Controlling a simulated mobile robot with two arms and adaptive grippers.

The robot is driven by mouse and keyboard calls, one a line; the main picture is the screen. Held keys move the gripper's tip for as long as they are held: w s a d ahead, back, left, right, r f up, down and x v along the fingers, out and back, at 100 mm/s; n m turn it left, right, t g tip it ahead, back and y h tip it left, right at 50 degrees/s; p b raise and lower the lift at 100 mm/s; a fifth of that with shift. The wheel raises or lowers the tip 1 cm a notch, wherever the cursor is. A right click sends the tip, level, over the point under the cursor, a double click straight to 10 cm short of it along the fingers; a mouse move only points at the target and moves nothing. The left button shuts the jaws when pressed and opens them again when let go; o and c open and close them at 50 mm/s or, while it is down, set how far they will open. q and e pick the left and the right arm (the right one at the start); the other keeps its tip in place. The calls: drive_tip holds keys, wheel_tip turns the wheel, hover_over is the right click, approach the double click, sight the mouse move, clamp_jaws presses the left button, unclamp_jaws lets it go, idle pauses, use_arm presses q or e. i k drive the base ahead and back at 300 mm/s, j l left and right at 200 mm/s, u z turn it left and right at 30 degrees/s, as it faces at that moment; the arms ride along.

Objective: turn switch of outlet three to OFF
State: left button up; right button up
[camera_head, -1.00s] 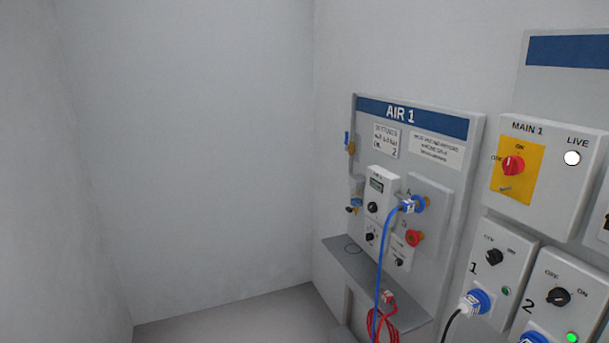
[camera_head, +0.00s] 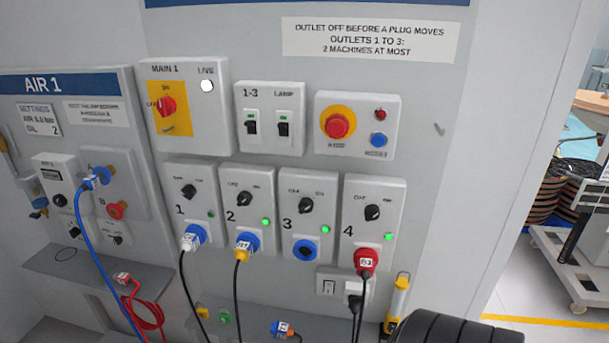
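The outlet three panel (camera_head: 302,219) is a light grey box in the row below the main panel. Its black rotary switch (camera_head: 305,204) sits between the OFF label at left and ON at right. The knob appears tilted toward ON, though the mark is small. The green lamp (camera_head: 325,229) beside it is lit. The blue socket (camera_head: 306,250) below has no plug in it. Neither of my grippers is in view, and nothing touches the switch.
Outlets one (camera_head: 190,205), two (camera_head: 246,207) and four (camera_head: 373,213) hold plugs with hanging cables. A red stop button (camera_head: 338,125) sits above. A loose blue plug (camera_head: 283,328) lies below. A dark ridged object (camera_head: 455,328) is at the lower right. A cart (camera_head: 575,255) stands right.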

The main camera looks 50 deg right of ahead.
sight(306, 204)
drive_tip(key=k+j+z, duration=0.15)
drive_tip(key=z, duration=1.55)
